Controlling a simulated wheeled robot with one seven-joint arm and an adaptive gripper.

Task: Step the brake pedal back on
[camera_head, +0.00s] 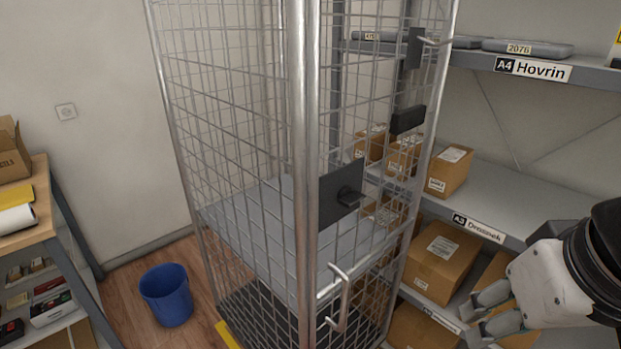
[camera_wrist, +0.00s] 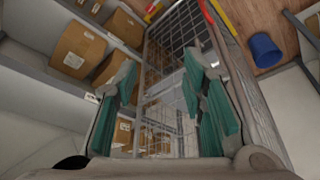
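A tall wire-mesh roll cage (camera_head: 306,150) stands in the middle of the head view, and its mesh also shows in the wrist view (camera_wrist: 182,30). A yellow piece (camera_head: 228,336) shows low at the cage's foot. In the wrist view small red parts (camera_wrist: 206,10) and yellow parts (camera_wrist: 222,16) show at the cage's far end; I cannot tell surely which is the brake pedal or how it is set. My gripper (camera_head: 480,316) is to the right of the cage, apart from it. Its fingers (camera_wrist: 164,80) are spread and nothing is between them.
Shelves (camera_head: 505,195) with cardboard parcels (camera_head: 440,258) stand close behind and right of the cage, near my arm. A blue bin (camera_head: 167,295) stands on the floor left of the cage. A workbench (camera_head: 38,215) is at the far left. Some floor between them is free.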

